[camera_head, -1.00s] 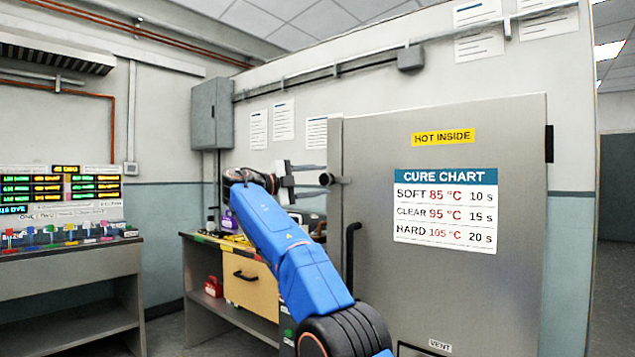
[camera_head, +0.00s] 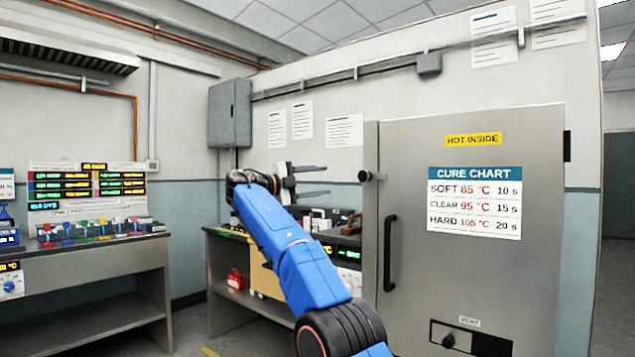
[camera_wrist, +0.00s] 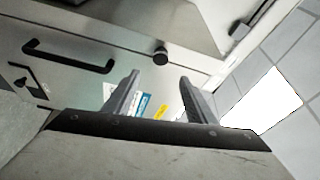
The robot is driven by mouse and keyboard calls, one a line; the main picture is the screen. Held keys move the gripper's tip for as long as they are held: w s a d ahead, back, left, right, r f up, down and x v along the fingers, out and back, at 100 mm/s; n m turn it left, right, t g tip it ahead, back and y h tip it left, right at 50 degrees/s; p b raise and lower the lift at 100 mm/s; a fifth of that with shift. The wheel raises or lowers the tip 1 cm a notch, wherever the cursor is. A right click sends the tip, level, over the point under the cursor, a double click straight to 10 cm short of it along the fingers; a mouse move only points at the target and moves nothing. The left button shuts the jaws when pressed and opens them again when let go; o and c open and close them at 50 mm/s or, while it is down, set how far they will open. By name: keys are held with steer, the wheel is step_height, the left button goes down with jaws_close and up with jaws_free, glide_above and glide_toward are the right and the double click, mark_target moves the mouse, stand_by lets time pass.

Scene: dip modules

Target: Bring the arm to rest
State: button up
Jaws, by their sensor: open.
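My blue arm (camera_head: 300,262) reaches up and forward from the bottom of the head view. My gripper (camera_head: 328,180) is at its end, left of the oven door's upper left edge, with its two fingers apart and pointing right. In the wrist view my gripper (camera_wrist: 160,90) shows both fingers spread, with nothing between them. The fingers do not appear to touch anything.
The grey oven door (camera_head: 400,300) with a cure chart stands on the right; its black handle (camera_head: 389,253) is near my arm. A workbench (camera_head: 222,245) lies behind my arm. A shelf bench (camera_head: 95,265) with coloured items is at left.

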steer(key=shift+a, duration=0.1)
stand_by(0.3)
steer(key=s+d+f+n+y, duration=0.1)
steer(key=s+d+n+y, duration=0.1)
steer(key=d+n, duration=0.45)
steer(key=s+d+n+y, duration=0.2)
steer(key=d+n+y, duration=0.15)
steer(key=d, duration=0.55)
steer(key=s+d+f+n+g+y, duration=0.1)
steer(key=s+d+f+n+y, duration=0.1)
steer(key=s+d+f+n, duration=0.4)
steer(key=s+d+f+n+g+y, duration=0.15)
steer(key=s+d+f, duration=0.3)
steer(key=s, duration=0.45)
steer(key=s+d+f+n+g+y, duration=0.1)
steer(key=s+d+f+n+y, duration=0.15)
steer(key=s+f, duration=0.7)
steer(key=s+d+f+n+y, duration=0.2)
steer(key=s+f+n, duration=0.3)
steer(key=s, duration=0.8)
steer(key=s+a+f+n+y, duration=0.3)
steer(key=s+f, duration=1.6)
steer(key=f, duration=0.1)
steer(key=shift+a+f+n, duration=0.15)
steer(key=shift+f+n, duration=0.1)
steer(key=shift+n, duration=0.05)
